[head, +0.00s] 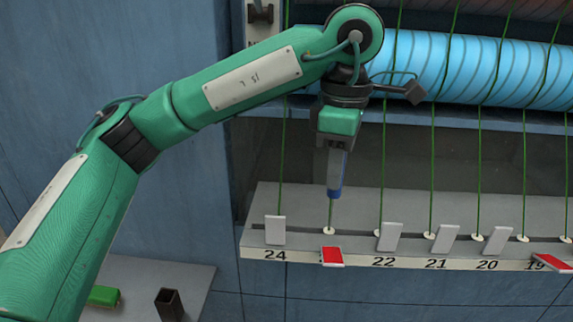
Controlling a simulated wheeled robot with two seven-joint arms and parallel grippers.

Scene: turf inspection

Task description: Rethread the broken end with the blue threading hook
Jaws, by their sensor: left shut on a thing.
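My left arm reaches in from the left, and my left gripper (336,172) points straight down above the ledge. It is shut on the blue threading hook (335,192), whose blue part shows just below the fingers. A thin dark line runs from there to a white eyelet (329,231) behind the red tab (332,257). I cannot tell whether this line is the hook's shank or thread. The red tab stands between the places marked 24 and 22. A broken thread end cannot be made out. My right gripper is out of view.
Green threads (383,165) run down to several eyelets along the ledge (300,198), close on both sides of the gripper. White tabs (275,230) and another red tab (553,262) line its front. A blue roll (470,70) lies behind. A dark holder (169,304) stands lower left.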

